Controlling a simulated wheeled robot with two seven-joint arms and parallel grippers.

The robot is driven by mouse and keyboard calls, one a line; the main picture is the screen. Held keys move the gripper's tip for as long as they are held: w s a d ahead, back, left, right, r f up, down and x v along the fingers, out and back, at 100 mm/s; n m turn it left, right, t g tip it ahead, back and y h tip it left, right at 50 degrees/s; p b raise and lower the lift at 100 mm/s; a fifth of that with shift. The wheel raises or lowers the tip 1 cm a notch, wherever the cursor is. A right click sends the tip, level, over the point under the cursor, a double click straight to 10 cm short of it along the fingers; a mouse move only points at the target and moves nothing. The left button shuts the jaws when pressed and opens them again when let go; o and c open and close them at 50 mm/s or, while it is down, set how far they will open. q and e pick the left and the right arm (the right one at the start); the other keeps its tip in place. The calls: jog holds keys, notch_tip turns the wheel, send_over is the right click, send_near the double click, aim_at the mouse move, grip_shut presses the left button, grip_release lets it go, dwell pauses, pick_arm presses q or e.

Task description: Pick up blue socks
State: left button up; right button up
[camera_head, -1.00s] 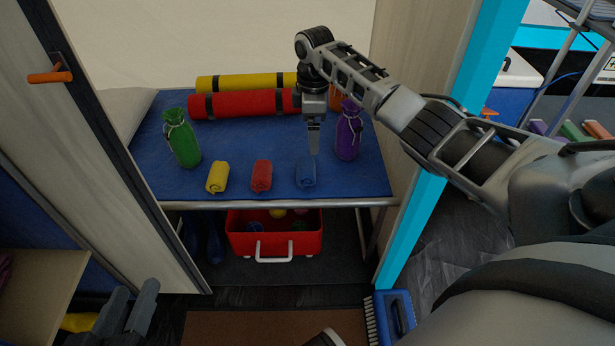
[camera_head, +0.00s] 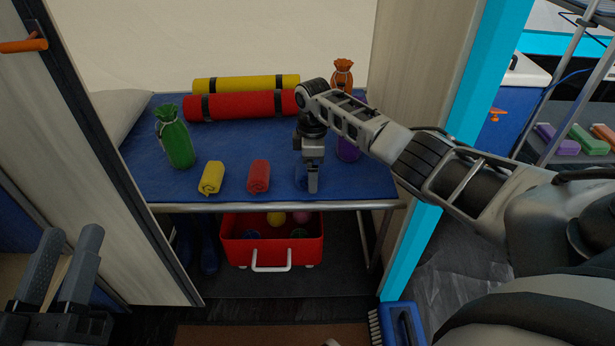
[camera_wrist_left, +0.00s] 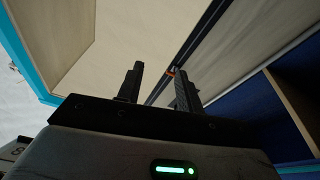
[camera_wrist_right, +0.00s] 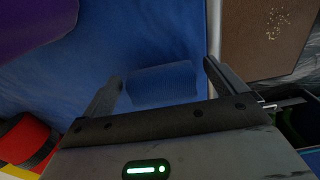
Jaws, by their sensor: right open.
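The blue socks (camera_wrist_right: 162,84) are a rolled bundle lying on the blue cot. In the right wrist view they sit between the two open fingers of my right gripper (camera_wrist_right: 163,88). In the head view the right gripper (camera_head: 312,185) points down over them and hides most of the bundle; only a bit of blue shows beside the fingers. I cannot tell whether the fingers touch the socks. My left gripper (camera_head: 72,265) is open and empty at the lower left of the head view, away from the cot; its fingers (camera_wrist_left: 158,88) also show apart in the left wrist view.
On the cot (camera_head: 225,140) lie a yellow roll (camera_head: 211,177), a red roll (camera_head: 259,176), a green bag (camera_head: 176,138), a mostly hidden purple bag (camera_head: 347,150) and long red (camera_head: 240,105) and yellow (camera_head: 247,84) rolls behind. A red bin (camera_head: 310,252) stands below. A panel (camera_head: 425,80) borders the right.

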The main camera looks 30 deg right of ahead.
jog(key=c, duration=1)
jog(key=shift+c, duration=0.2)
